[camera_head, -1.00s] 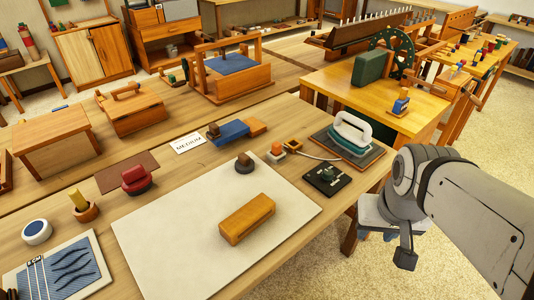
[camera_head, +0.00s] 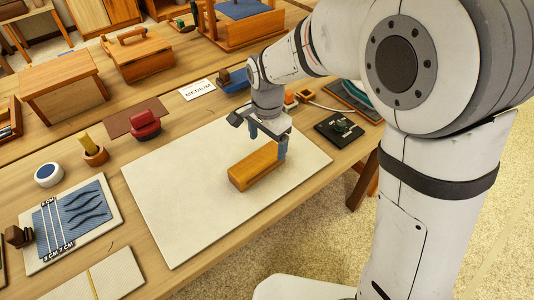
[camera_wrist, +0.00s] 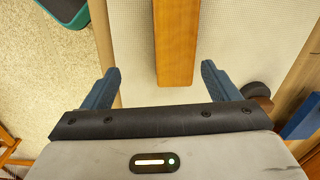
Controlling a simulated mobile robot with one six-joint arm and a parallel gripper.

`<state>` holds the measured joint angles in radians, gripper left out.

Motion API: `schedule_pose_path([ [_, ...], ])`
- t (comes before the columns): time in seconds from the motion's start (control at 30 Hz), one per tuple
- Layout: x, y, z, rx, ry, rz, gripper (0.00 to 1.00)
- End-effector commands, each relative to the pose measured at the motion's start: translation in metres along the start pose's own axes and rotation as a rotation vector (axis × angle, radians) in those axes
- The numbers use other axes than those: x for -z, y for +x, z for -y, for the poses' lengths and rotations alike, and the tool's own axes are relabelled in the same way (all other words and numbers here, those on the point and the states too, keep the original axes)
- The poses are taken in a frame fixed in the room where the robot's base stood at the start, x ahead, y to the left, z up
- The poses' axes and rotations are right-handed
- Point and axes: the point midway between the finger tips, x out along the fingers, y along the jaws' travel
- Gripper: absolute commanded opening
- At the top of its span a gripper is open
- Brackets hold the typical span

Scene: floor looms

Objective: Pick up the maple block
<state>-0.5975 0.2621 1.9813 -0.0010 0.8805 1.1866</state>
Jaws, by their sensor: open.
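The maple block (camera_head: 255,166) is a long orange-brown wooden block lying on a pale board (camera_head: 190,185) on the table. My gripper (camera_head: 267,145) is open and points down at the far right end of the block. In the wrist view the block (camera_wrist: 176,45) runs up the picture, with its near end between the two blue fingers of my gripper (camera_wrist: 160,68). There is a gap on each side, wider on the left. The fingers do not touch the block there. How high the fingertips are above the board is hard to tell.
A red-handled stamp (camera_head: 144,125) and a small cup with a yellow peg (camera_head: 93,150) stand left of the board. A black square plate (camera_head: 339,130) lies to its right. The board left of the block is clear.

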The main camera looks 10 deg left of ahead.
Motion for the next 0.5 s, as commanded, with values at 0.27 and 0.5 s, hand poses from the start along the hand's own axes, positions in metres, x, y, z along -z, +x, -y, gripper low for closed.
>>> schedule_pose_path([
  [0.27,-0.016,0.03,0.023,-0.02,0.054,0.008,0.82],
  [0.5,-0.019,0.058,0.023,-0.021,0.052,0.008,0.82],
])
